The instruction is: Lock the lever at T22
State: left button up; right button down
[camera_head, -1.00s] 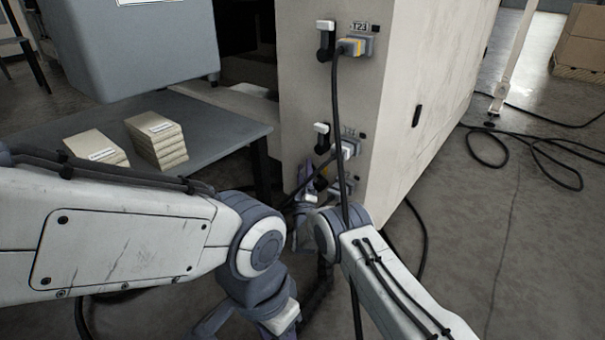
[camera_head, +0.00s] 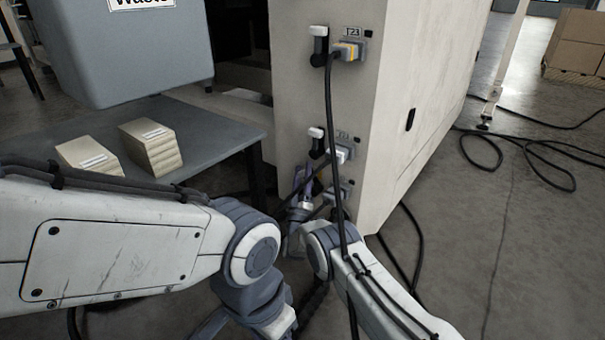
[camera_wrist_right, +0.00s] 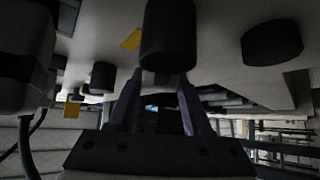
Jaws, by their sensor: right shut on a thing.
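The beige cabinet's end panel carries a column of sockets, each with a lever. The top one is labelled T23 (camera_head: 352,32). The label of the middle one (camera_head: 343,136) is too blurred to read; its lever (camera_head: 317,141) has a white tip and black body. A lower connector (camera_head: 340,188) sits beneath. My right gripper (camera_head: 303,178) is at the panel, just left of the lower connector. In the right wrist view its fingers (camera_wrist_right: 160,85) are shut on a dark cylindrical handle (camera_wrist_right: 168,35); which lever this belongs to is unclear.
A black cable (camera_head: 333,110) hangs from the top connector, across my right arm. A grey table (camera_head: 205,130) with paper stacks (camera_head: 150,148) stands left, with a grey waste bin (camera_head: 150,55) behind. Cables (camera_head: 520,150) lie on the floor at right.

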jog(key=shift+c, duration=1.6)
grip_release()
jog(key=shift+f, duration=0.2)
jog(key=shift+r, duration=0.1)
jog(key=shift+s+p, duration=0.3)
jog(key=shift+p, duration=0.05)
jog(key=p+v, duration=0.5)
jog(key=v, duration=0.5)
